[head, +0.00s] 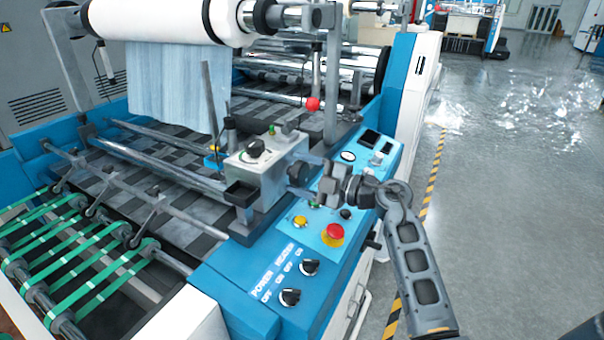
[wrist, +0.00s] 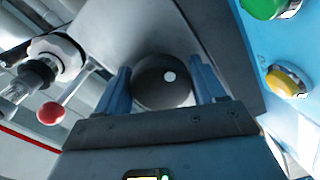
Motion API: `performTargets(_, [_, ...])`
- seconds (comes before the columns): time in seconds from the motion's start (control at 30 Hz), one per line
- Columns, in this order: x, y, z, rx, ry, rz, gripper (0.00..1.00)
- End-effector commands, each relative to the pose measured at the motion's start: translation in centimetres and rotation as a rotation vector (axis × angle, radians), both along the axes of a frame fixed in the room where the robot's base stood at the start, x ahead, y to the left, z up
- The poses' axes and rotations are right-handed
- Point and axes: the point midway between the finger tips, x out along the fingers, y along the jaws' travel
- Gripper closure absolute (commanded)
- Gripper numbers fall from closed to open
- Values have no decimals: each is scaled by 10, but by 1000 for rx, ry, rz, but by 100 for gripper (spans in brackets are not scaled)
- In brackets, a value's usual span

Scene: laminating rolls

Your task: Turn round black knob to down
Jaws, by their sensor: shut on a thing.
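The round black knob (wrist: 158,92) shows in the wrist view, on the grey face of a metal box. It has a white dot right of its middle, towards its upper edge. My gripper (wrist: 163,84) has one blue finger on each side of the knob and is shut on it. In the head view my gripper (head: 301,175) reaches from the right to the side of the grey control box (head: 262,170). There the gripper mostly hides the knob.
Below my gripper, the blue panel holds a red emergency button (head: 333,234), a yellow button (head: 300,221) and two black switches (head: 309,267). A red ball-ended lever (head: 312,104) stands behind the box. Open floor (head: 500,200) lies to the right.

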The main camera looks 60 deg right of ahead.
Motion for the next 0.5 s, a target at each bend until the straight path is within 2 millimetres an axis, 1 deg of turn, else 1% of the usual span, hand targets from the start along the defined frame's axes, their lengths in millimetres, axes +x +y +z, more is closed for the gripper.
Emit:
performTargets(0.2, [-1, 0, -3, 129, 8, -3, 61])
performTargets(0.5, [-1, 0, -3, 214, 11, -2, 61])
